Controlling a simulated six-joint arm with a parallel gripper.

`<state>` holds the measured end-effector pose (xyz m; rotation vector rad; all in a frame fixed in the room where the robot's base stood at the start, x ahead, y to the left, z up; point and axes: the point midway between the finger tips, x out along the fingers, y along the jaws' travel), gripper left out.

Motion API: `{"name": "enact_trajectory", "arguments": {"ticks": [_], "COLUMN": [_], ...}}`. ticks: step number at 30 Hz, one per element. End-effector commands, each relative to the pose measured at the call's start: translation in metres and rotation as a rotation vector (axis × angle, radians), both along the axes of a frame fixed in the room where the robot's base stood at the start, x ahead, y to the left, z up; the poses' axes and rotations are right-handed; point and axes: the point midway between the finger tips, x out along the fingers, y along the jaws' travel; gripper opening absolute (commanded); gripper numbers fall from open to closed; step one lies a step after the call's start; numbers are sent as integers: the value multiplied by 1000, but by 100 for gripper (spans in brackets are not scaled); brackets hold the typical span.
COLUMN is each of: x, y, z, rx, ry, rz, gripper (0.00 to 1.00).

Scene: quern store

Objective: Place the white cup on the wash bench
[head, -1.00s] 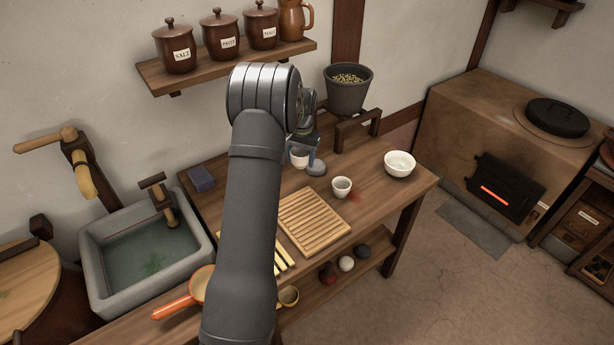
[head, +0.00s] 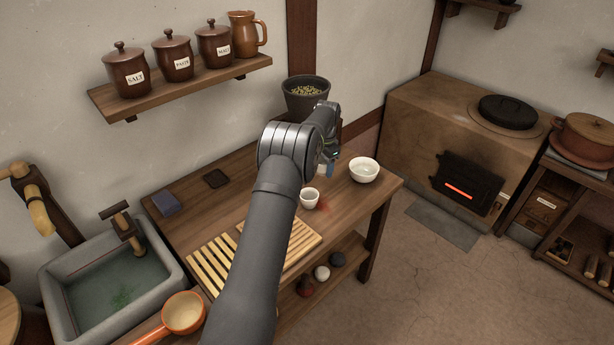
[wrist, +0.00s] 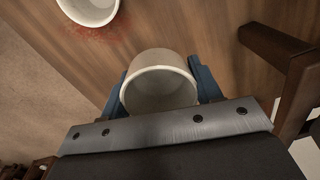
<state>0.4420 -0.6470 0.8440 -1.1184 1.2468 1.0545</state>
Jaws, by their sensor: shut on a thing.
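My gripper (head: 328,166) is shut on a white cup (wrist: 158,90). In the wrist view, the cup's open mouth shows between the two blue fingers. In the head view, most of this cup is hidden by my gripper. A second, smaller-looking white cup (head: 310,198) stands on the wooden bench (head: 245,190) beside a red smear, left of and nearer than my gripper. It also shows at the top left of the wrist view (wrist: 90,10). Whether the held cup touches the bench or hangs above it, I cannot tell.
A white bowl (head: 363,170) stands just right of my gripper. A pot of grain (head: 306,98) is behind it. A slatted board (head: 300,240), a blue block (head: 166,203) and a dark square (head: 216,179) lie on the bench. The stone sink (head: 165,250) is at left.

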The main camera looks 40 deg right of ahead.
Motion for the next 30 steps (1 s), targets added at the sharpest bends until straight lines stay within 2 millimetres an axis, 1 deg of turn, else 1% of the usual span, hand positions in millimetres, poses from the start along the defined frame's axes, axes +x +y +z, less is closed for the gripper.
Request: {"name": "enact_trajectory", "arguments": {"ticks": [1, 3, 6, 9, 14, 18, 21, 30], "x": [13, 25, 38, 45, 47, 46, 46, 46], "y": [2, 3, 4, 5, 5, 6, 6, 5], "z": [-8, -16, -23, -27, -35, -56, -67, -69], "rx": [0, 0, -1, -1, 0, 1, 1, 0], "ry": [0, 0, 0, -1, 0, 1, 0, -1], "rz": [3, 3, 2, 1, 1, 1, 1, 1], "gripper": [34, 34, 34, 34, 34, 34, 34, 34]}}
